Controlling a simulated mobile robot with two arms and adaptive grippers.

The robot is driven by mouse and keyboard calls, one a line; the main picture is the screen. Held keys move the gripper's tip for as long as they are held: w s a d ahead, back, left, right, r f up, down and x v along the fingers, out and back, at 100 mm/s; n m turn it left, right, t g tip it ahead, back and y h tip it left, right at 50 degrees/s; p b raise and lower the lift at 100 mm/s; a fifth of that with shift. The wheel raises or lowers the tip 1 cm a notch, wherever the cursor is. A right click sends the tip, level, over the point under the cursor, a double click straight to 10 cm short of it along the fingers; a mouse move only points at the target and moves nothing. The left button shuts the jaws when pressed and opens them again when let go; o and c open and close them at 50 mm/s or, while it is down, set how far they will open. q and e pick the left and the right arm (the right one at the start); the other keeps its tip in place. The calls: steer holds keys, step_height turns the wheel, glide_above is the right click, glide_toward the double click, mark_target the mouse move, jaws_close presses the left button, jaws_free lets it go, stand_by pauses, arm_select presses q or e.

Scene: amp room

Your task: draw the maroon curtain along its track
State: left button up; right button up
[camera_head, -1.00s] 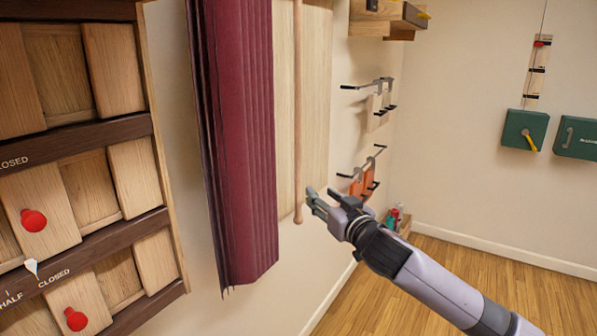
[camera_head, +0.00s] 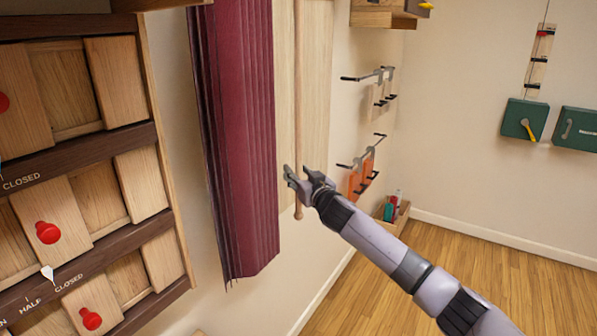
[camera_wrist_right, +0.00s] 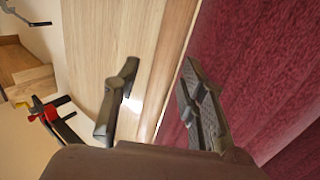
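The maroon curtain (camera_head: 235,140) hangs in a pleated bunch left of a pale wood panel (camera_head: 318,75). Its track is out of view above. A wooden rod (camera_head: 299,85) hangs along the curtain's right side. My right gripper (camera_head: 294,180) is at the rod's lower part, just above its bottom end. In the right wrist view the fingers (camera_wrist_right: 160,68) are apart, with the rod (camera_wrist_right: 172,72) showing between them and the curtain (camera_wrist_right: 255,60) behind the right finger. I cannot tell whether a finger touches the rod. My left gripper is out of view.
A wooden cabinet (camera_head: 80,143) with sliding panels and red knobs stands at the left. Wall hooks (camera_head: 372,75) and an orange piece (camera_head: 360,177) are right of the panel. Green boxes (camera_head: 524,119) hang on the far wall. The wooden floor (camera_head: 510,275) at the right is clear.

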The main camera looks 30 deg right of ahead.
steer(key=shift+c, duration=0.6)
jaws_close()
stand_by(0.4)
